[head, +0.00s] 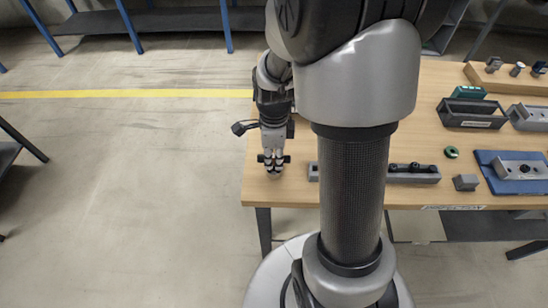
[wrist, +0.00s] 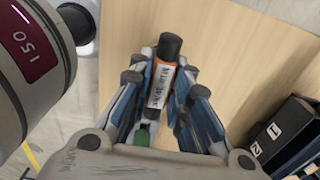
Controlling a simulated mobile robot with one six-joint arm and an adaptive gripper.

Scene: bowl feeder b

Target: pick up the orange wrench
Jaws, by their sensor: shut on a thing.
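The orange wrench (wrist: 161,86) shows in the wrist view between the fingers of my gripper (wrist: 165,80). It has a black round end and a white label with dark lettering. My gripper is shut on it, with blue-padded fingers on both sides. In the head view, my gripper (head: 273,163) points down over the left front part of the wooden table. The wrench is not clear to make out in that view. Its lower part is hidden by the fingers and palm in the wrist view.
A grey bar with black knobs (head: 412,173) lies right of my gripper, partly behind my arm. Beyond are a grey block (head: 466,182), a green ring (head: 452,152), a blue mat (head: 484,160) and a dark tray (head: 472,122). A black numbered box (wrist: 272,145) stands right in the wrist view.

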